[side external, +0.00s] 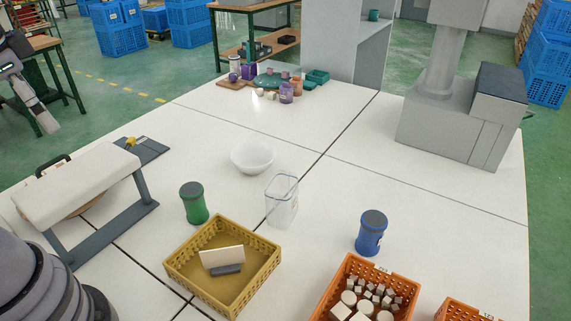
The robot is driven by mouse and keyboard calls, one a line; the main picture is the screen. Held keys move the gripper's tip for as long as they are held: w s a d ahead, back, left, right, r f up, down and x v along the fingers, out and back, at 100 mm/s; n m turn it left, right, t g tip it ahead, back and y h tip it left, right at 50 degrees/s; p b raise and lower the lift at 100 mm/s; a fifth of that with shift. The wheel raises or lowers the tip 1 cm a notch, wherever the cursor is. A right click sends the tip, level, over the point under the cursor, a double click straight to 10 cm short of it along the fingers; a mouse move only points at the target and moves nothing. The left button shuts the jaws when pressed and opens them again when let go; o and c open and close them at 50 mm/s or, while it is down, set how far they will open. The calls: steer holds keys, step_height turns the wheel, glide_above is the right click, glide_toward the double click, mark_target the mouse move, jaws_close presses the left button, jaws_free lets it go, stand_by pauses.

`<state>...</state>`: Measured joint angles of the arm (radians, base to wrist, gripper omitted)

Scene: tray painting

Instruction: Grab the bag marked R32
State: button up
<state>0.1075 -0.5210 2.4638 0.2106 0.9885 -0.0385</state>
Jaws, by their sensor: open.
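I cannot make out any bag marked R32; no such lettering is readable in the side external view. My gripper (40,115) hangs at the upper left edge, partly cut off by the frame, apart from the objects on the white table (400,210). It is open, and I see nothing held in it. A yellow basket (184,280) at the bottom centre holds a white upright card or packet (222,257) and a dark grey block (226,269).
A green jar (194,204), white bowl (253,157), clear container (282,202) and blue jar (371,234) stand mid-table. An orange crate (337,285) holds white pieces. A white padded stand (80,187) is at left, a grey machine (460,120) at right.

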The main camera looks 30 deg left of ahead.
steer(key=w+d+f+m+t+y, duration=0.1)
steer(key=w+f+m+y, duration=0.45)
steer(key=w+m, duration=0.2)
steer(key=w+d+f+m+y, duration=0.1)
steer(key=w+f+m+y, duration=0.3)
steer(key=w+m+y, duration=0.3)
steer(key=w+d+f+m+t+h, duration=0.2)
steer(key=w+d+f+m+t, duration=0.3)
steer(key=d+f+m+t, duration=0.4)
steer(key=m+t+h, duration=0.5)
steer(key=m+h, duration=0.3)
steer(key=h, duration=0.1)
glide_toward(275, 198)
steer(key=w, duration=0.4)
steer(key=w+a, duration=0.1)
steer(key=w, duration=0.1)
steer(key=shift+r, duration=0.4)
steer(key=shift+w+a+f, duration=0.15)
steer(key=shift+w+a, duration=0.05)
steer(key=shift+w, duration=0.85)
steer(key=shift+w+a+f, duration=0.1)
steer(key=shift+w+a, duration=0.15)
steer(key=shift+w, duration=0.8)
steer(key=shift+w+a+f, duration=0.15)
steer(key=shift+w+a, duration=0.05)
steer(key=shift+w, duration=0.8)
steer(key=shift+c, duration=0.4)
